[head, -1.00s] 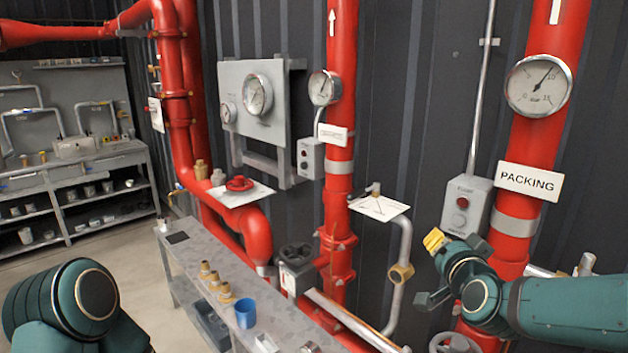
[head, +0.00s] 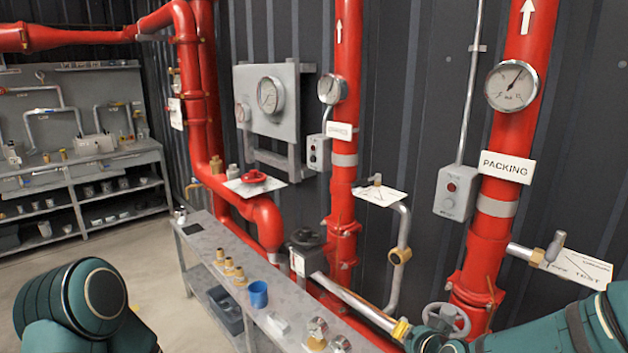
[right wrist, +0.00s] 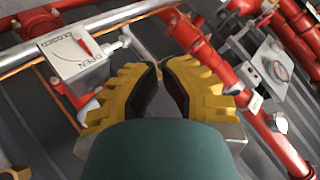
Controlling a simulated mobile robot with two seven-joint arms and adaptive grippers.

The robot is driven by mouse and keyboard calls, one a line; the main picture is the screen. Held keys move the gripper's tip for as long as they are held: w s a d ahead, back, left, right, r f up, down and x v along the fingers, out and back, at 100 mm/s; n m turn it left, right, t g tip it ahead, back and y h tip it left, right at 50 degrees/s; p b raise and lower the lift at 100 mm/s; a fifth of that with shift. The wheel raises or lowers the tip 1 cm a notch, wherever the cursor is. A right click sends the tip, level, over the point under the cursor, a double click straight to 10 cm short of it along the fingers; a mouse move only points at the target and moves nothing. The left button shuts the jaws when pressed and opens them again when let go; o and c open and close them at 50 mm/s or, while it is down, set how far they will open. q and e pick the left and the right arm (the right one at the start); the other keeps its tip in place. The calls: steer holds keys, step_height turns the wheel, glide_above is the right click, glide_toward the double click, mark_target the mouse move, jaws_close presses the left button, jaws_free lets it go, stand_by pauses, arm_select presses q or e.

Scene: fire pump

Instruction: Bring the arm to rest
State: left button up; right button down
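My right arm (head: 560,330) reaches in from the lower right corner of the head view. Its gripper (head: 402,328) shows as a small yellow tip low in the picture, by the silver pipe in front of the right red pipe. In the right wrist view the two yellow fingers with black pads (right wrist: 160,66) come together at their tips, with nothing seen between them. My left arm (head: 75,305) is folded at the lower left, and its gripper is out of view.
A grey handwheel (head: 446,320) is close to the right gripper. A grey bench (head: 215,240) carries brass fittings and a blue cup (head: 257,294). A PACKING gauge (head: 512,86) and a grey switch box (head: 457,193) are higher up. Floor at left is clear.

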steer(key=s+a+f+n+g+y, duration=0.1)
steer(key=s+a+f+g, duration=0.3)
steer(key=s+f, duration=0.6)
steer(key=s+a+f+n+g, duration=0.3)
steer(key=s+a+f+g, duration=0.2)
steer(key=s+f, duration=0.5)
step_height(320, 180, down, 4)
steer(key=shift+s+a+r+g+y, duration=0.15)
steer(key=shift+r+g+y, duration=0.15)
steer(key=shift+y, duration=0.1)
